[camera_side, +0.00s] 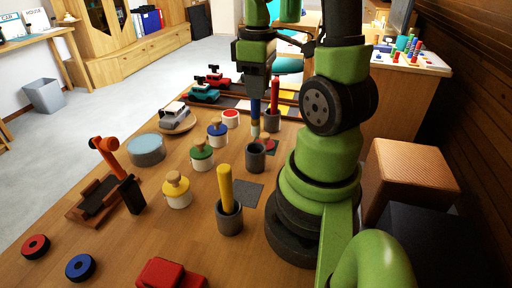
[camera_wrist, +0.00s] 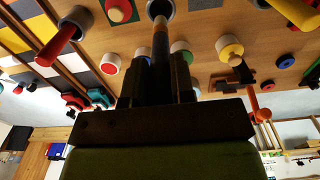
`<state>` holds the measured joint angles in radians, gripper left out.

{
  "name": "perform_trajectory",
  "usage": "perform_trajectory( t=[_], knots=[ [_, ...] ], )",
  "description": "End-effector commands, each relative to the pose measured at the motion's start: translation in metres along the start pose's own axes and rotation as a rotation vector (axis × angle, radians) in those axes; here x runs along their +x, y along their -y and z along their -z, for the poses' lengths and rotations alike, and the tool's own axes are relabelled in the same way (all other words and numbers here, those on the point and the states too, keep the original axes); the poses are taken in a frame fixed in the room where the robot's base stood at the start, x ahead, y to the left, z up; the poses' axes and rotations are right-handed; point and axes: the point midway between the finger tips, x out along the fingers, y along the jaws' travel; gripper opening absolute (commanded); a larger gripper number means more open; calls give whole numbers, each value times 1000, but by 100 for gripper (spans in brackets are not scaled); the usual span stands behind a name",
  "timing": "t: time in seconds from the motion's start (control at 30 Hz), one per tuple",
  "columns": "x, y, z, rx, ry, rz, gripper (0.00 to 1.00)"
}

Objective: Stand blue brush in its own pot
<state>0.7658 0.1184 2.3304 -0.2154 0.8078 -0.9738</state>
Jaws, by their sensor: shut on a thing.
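The blue brush (camera_side: 255,106) hangs upright, pale tip down, from my gripper (camera_side: 256,92), which is shut on it. A dark grey pot (camera_side: 256,160) stands right under the tip. The tip is at or just above its rim; I cannot tell whether it is inside. In the wrist view the brush (camera_wrist: 160,42) runs from the dark fingers of my gripper (camera_wrist: 160,62) toward the mouth of the pot (camera_wrist: 160,8). The fingers hide the upper part of the brush.
A pot with a yellow brush (camera_side: 226,188) stands in front, and one with a red brush (camera_side: 275,92) behind. Lidded paint jars in green (camera_side: 202,157), blue (camera_side: 217,136) and yellow (camera_side: 177,193) stand to the left. A red-topped jar (camera_side: 230,118) is behind.

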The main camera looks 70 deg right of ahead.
Motion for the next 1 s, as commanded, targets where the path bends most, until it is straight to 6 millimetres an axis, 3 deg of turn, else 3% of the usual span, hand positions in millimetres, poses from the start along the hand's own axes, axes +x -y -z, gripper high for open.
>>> perform_trajectory(
  t=[0.2,0.6,1.0],
  knots=[
    [37,1,-1,1,6,7,0],
    [80,1,0,2,5,6,0],
    [88,1,0,3,1,3,0]
  ],
)
